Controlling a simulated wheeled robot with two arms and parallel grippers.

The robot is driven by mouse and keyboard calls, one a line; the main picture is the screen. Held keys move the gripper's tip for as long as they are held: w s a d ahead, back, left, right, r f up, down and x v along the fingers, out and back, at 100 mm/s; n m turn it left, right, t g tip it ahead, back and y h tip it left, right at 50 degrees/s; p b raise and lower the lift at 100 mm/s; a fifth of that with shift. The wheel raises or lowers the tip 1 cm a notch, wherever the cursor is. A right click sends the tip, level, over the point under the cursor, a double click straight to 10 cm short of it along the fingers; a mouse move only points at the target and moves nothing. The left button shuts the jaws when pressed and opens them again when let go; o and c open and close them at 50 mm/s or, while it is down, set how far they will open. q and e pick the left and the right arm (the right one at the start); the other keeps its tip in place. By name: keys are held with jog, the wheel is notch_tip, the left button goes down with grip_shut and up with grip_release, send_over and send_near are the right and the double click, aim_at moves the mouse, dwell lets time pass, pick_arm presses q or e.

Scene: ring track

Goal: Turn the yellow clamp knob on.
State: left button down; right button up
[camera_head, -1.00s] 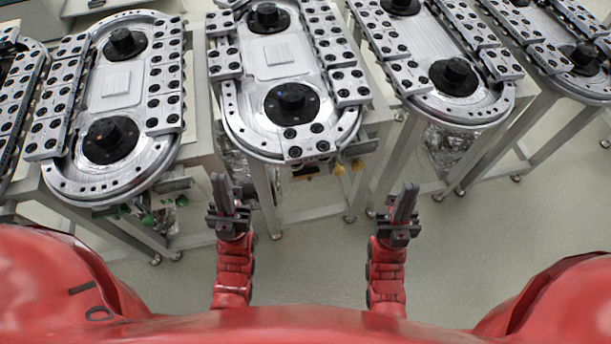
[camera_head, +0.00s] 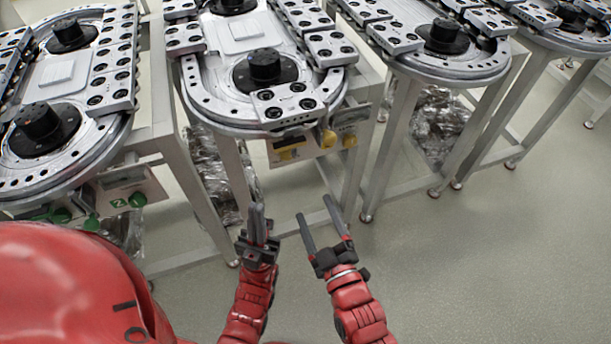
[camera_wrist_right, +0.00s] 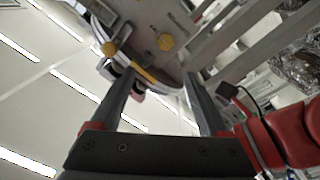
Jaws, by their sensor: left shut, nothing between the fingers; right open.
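I cannot tell which is the clamp knob.
A yellow-marked panel (camera_head: 290,152) hangs left of the knobs. A table leg (camera_head: 234,175) stands behind my left gripper. The left track carries green knobs (camera_head: 137,200). Another track (camera_head: 450,68) stands at the right. Open floor (camera_head: 480,250) lies at the lower right.

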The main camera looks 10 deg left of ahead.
jog(key=f, duration=0.1)
jog(key=b, duration=0.9)
send_near(289, 156)
jog(key=x, duration=0.9)
jog(key=shift+w+f+p, duration=0.1)
jog(key=shift+p, duration=0.2)
grip_shut()
